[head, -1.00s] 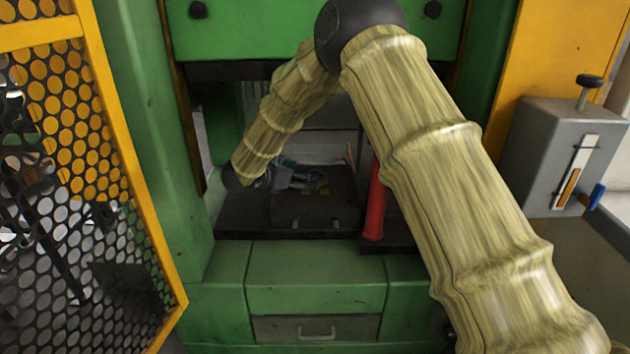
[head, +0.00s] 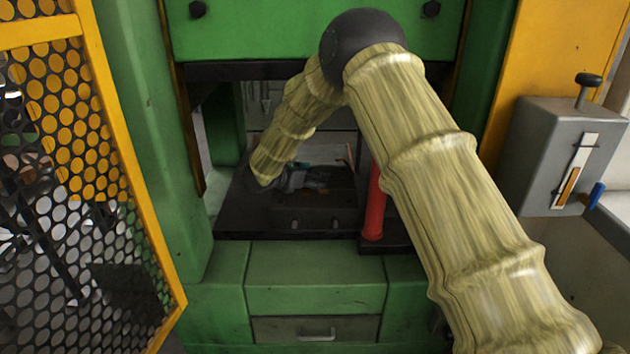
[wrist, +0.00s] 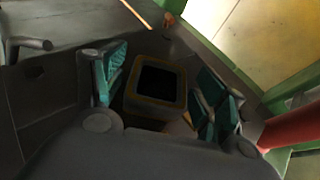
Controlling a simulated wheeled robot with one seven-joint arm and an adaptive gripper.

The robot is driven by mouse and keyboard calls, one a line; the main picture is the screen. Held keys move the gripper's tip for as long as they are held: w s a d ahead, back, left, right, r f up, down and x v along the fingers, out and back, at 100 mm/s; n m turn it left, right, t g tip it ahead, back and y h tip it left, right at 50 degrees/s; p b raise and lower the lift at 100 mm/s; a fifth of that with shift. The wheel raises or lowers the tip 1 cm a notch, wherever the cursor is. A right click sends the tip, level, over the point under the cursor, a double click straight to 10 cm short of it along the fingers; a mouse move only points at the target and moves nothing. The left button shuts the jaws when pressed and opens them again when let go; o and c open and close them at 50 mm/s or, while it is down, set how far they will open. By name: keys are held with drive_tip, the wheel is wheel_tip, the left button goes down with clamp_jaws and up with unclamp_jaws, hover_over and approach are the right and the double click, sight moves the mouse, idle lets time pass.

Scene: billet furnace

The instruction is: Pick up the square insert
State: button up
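The square insert (wrist: 181,86) is a block with a dull yellowish rim around a dark square opening. In the wrist view it sits between the two teal-padded fingers of my gripper (wrist: 162,88). The fingers are apart, one on each side, with a visible gap at least on the left. I cannot tell whether the right finger touches it. The lower part of the insert is hidden by the gripper body. In the head view my gripper (head: 305,178) is small and dark, low over the black die block in the press, and the insert cannot be made out there.
The black press bed (head: 240,218) lies between green press columns. A red post (head: 374,205) stands just right of the gripper and also shows in the wrist view (wrist: 294,128). A yellow mesh guard (head: 140,180) is at left, a grey lever box (head: 552,155) at right.

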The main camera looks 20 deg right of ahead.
clamp_jaws()
drive_tip(key=shift+r, duration=0.2)
drive_tip(key=shift+r, duration=0.3)
wheel_tip(320, 180, up, 3)
drive_tip(key=shift+f, duration=0.1)
drive_tip(key=s+a+r, duration=0.1)
drive_tip(key=s+a, duration=0.2)
drive_tip(key=s, duration=1.2)
drive_tip(key=shift+s+a+r+p, duration=0.15)
drive_tip(key=shift+s+a+p, duration=0.15)
drive_tip(key=shift+a, duration=0.1)
